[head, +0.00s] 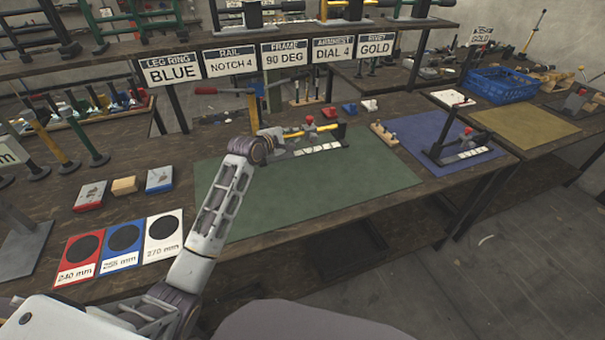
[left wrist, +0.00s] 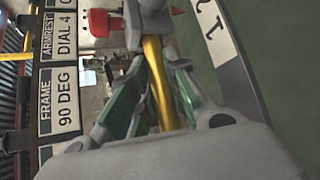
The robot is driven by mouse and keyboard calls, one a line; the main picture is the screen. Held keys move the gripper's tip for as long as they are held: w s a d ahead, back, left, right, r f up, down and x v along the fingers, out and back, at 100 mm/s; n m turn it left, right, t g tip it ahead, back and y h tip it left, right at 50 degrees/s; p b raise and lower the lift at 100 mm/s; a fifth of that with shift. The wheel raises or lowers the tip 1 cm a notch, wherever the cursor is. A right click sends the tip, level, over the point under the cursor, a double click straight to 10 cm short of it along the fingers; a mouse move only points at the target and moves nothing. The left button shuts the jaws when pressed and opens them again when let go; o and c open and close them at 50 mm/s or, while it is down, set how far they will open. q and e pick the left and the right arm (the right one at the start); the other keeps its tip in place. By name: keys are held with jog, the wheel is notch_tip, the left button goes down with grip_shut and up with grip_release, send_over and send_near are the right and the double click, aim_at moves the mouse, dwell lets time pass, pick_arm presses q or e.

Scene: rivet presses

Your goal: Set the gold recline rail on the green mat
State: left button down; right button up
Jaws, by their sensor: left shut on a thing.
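The gold recline rail (head: 293,131) is a slim yellow bar above the far part of the green mat (head: 330,195). It lies along a dark fixture with a red knob (head: 311,119) and a white number strip (head: 318,149). I cannot tell whether the rail rests in the fixture or is held just over it. My left gripper (head: 275,137) is at the rail's left end. In the left wrist view the gold rail (left wrist: 158,85) runs between the green-padded fingers of the gripper (left wrist: 152,92), which is shut on it. My right gripper is not in view.
Signs hang from the shelf behind, including the rail sign "NOTCH 4" (head: 231,61). A similar fixture (head: 463,147) stands on the blue mat (head: 415,130) at right. Red, blue and white cards (head: 122,240) lie left of the green mat. The mat's front part is clear.

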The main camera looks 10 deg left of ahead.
aim_at(292, 171)
pick_arm(q)
jog(key=shift+w+d+r, duration=0.1)
jog(key=shift+w, duration=0.05)
jog(key=shift+f, duration=0.45)
notch_tip(292, 171, down, 6)
jog(key=shift+f+b, duration=0.1)
jog(key=shift+b, duration=0.3)
jog(key=shift+f, duration=1.45)
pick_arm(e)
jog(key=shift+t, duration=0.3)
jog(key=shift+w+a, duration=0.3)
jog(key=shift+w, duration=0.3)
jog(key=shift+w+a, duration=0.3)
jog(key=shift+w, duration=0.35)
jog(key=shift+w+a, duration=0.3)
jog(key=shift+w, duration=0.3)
